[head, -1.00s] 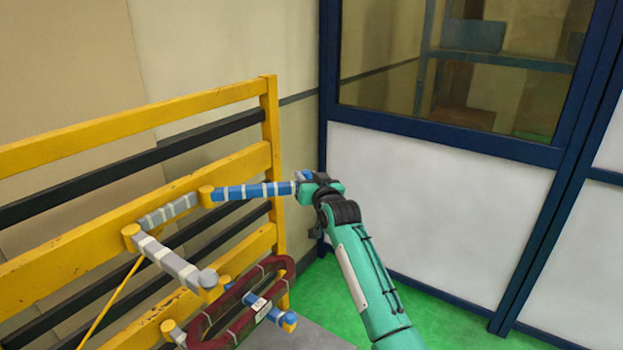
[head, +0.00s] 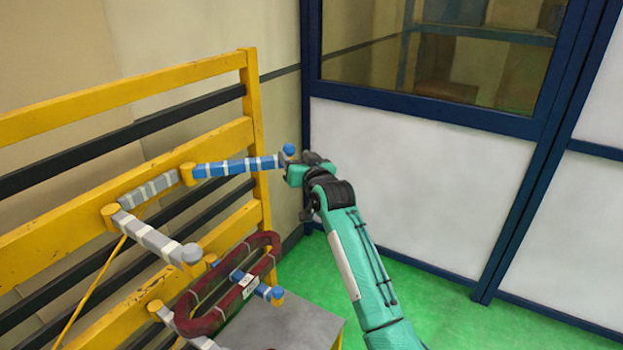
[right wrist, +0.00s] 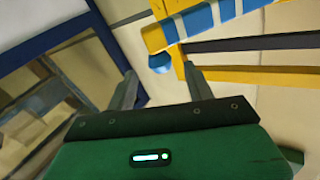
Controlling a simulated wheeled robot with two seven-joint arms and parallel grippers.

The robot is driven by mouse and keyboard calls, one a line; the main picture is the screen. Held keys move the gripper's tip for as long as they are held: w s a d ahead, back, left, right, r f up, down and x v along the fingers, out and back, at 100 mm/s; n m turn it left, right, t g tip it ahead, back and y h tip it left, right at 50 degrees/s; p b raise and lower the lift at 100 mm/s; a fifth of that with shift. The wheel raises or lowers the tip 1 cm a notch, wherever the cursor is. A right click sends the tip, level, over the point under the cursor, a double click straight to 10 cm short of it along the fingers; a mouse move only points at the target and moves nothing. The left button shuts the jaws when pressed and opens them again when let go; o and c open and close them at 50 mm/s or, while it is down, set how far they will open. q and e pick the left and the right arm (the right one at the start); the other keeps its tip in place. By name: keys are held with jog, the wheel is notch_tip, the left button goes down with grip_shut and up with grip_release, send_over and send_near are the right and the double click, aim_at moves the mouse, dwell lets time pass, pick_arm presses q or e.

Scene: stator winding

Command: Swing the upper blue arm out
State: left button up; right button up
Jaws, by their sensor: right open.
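The upper blue arm (head: 235,166) is a blue bar with white bands. It runs right from a yellow joint (head: 187,174) on the yellow rack and sticks out past the rack's end post. A blue knob (head: 289,149) stands at its outer end. My right gripper (head: 289,162) is at that outer end, its fingers partly hidden in the head view. In the right wrist view its two fingers (right wrist: 160,72) are apart, with the knob (right wrist: 160,62) near their tips; the banded bar (right wrist: 205,20) shows beyond. I cannot tell whether they touch it. My left gripper is out of view.
Below, a dark red coil (head: 228,284) hangs by a lower blue arm (head: 262,290) and grey banded arms (head: 158,240). A grey box top (head: 285,325) lies under it. A blue-framed white panel wall (head: 410,180) stands behind my right arm; green floor is clear between.

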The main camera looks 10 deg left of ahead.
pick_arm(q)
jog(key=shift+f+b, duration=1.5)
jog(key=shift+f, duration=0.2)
pick_arm(e)
jog(key=v, duration=0.9)
jog(key=shift+s+d, duration=0.25)
jog(key=shift+s, duration=0.1)
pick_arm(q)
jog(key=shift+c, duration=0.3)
